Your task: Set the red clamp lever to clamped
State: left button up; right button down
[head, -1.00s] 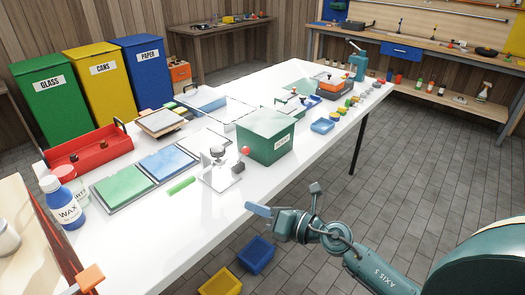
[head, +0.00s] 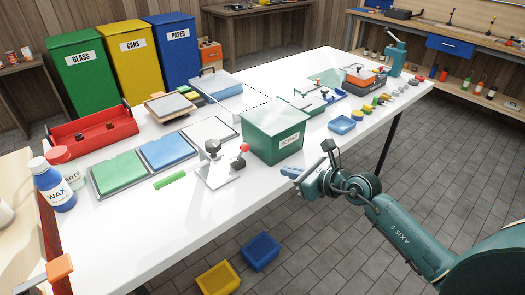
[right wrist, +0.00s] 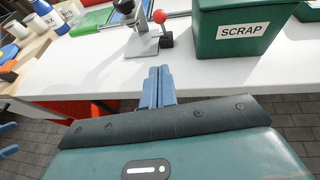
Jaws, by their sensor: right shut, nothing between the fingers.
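The clamp lever has a red ball knob (head: 244,147) on a short rod that stands roughly upright from a dark base, on a light metal plate (head: 218,177) near the table's front edge. The knob also shows in the right wrist view (right wrist: 159,16). Beside it on the plate is a post with a dark knob (head: 212,146). My right gripper (head: 291,172) is shut and empty, just off the table's front edge and to the right of the lever. In the right wrist view its blue fingers (right wrist: 160,72) lie together, apart from the lever.
A green scrap bin (head: 275,133) stands close to the right of the lever. A green marker-like stick (head: 169,181) and coloured pads lie left of it. A blue crate (head: 261,251) and a yellow crate (head: 218,278) are on the floor below. The tabletop's front left is clear.

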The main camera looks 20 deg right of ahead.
jog(key=shift+w+d, duration=0.25)
jog(key=shift+d, duration=0.2)
send_near(242, 153)
jog(key=shift+s+d+f+b, duration=0.1)
jog(key=shift+d+f+b, duration=0.1)
jog(key=shift+f, duration=0.4)
jog(key=shift+s+d+f+b, duration=0.1)
jog(key=shift+d+f+b, duration=0.1)
jog(key=shift+f, duration=0.4)
jog(key=shift+w+a+r, duration=0.2)
jog(key=shift+w+a, duration=0.15)
jog(key=shift+w, duration=0.2)
jog(key=shift+w+a+r, duration=0.2)
jog(key=shift+w+a, duration=0.15)
jog(key=shift+w, duration=0.2)
jog(key=shift+w+a+r, duration=0.3)
jog(key=shift+w+a, duration=0.1)
jog(key=shift+w, duration=0.3)
jog(key=shift+d+r+p, duration=0.1)
jog(key=shift+p, duration=0.3)
